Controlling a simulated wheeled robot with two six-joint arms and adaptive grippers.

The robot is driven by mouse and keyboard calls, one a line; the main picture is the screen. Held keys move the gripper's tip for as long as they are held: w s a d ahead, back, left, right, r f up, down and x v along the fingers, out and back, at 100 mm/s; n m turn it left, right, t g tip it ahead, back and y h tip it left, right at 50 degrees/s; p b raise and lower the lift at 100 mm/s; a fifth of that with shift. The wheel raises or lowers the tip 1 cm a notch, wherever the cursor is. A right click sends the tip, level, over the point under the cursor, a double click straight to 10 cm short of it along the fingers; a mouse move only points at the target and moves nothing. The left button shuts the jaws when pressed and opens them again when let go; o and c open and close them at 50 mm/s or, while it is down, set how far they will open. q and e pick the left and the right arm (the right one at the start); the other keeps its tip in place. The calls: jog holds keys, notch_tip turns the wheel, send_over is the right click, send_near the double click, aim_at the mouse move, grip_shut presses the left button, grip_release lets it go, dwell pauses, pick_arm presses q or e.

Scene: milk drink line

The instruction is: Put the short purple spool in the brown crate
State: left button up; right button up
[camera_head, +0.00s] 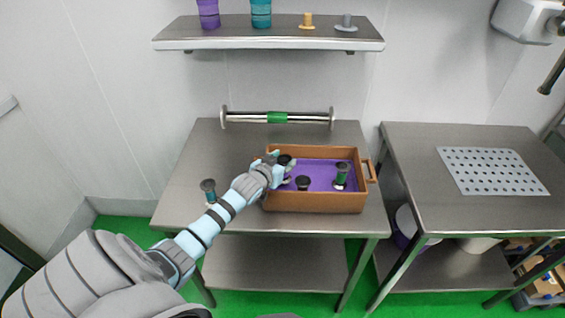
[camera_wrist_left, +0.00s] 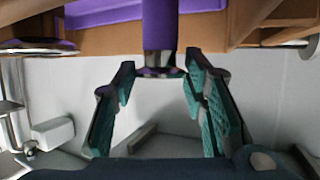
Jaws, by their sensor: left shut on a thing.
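The brown crate (camera_head: 318,202) stands on the left table, with a purple inside floor. My left gripper (camera_head: 281,168) is at the crate's left end, at or above its inside. In the left wrist view my left gripper (camera_wrist_left: 160,75) is shut on the short purple spool (camera_wrist_left: 160,28), whose metal end shows between the green-padded fingers. The crate's brown wall (camera_wrist_left: 98,40) shows behind it. In the head view the held spool is mostly hidden by the gripper; a dark cap shows there. My right gripper is not in view.
In the crate are a green spool (camera_head: 341,177) and a dark-capped spool (camera_head: 303,183). Another dark-capped green spool (camera_head: 208,190) stands on the table left of the crate. A metal bar holder (camera_head: 240,118) lies behind. The shelf (camera_head: 230,35) above holds several items.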

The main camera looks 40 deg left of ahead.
pick_arm(q)
jog(key=shift+s+r, duration=0.15)
jog(key=shift+f+b, duration=0.3)
jog(key=shift+f, duration=0.3)
jog(key=o, duration=1.3)
jog(key=shift+r, duration=0.15)
jog(key=shift+r, duration=0.25)
jog(key=p+v, duration=0.3)
jog(key=v, duration=0.9)
jog(key=shift+r, duration=0.25)
